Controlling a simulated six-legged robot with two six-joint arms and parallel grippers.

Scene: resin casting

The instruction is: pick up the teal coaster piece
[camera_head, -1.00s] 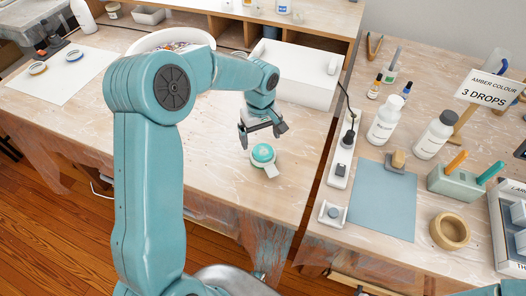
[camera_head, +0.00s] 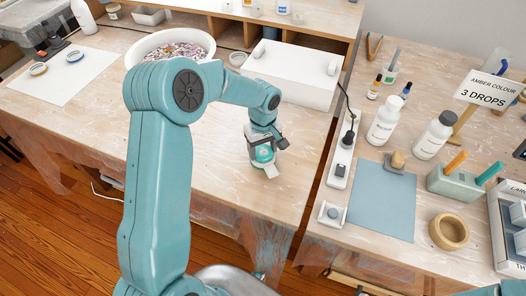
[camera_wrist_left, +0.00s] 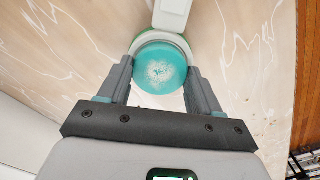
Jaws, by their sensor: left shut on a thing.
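The teal coaster piece (camera_wrist_left: 158,68) is a round disc with a pale speckled patch in its middle. It sits on a white round base (camera_wrist_left: 134,42) with a green edge and a white tab (camera_wrist_left: 172,12). In the head view the coaster piece (camera_head: 263,154) is low over the left table, partly hidden by my gripper. My left gripper (camera_head: 262,146) is shut on it, with one finger on each side in the wrist view (camera_wrist_left: 160,80). I cannot tell whether the disc is clear of its base. My right gripper is not in view.
A white box (camera_head: 293,75) and a white bowl of colourful bits (camera_head: 140,46) stand behind. The table in front of my left gripper is clear.

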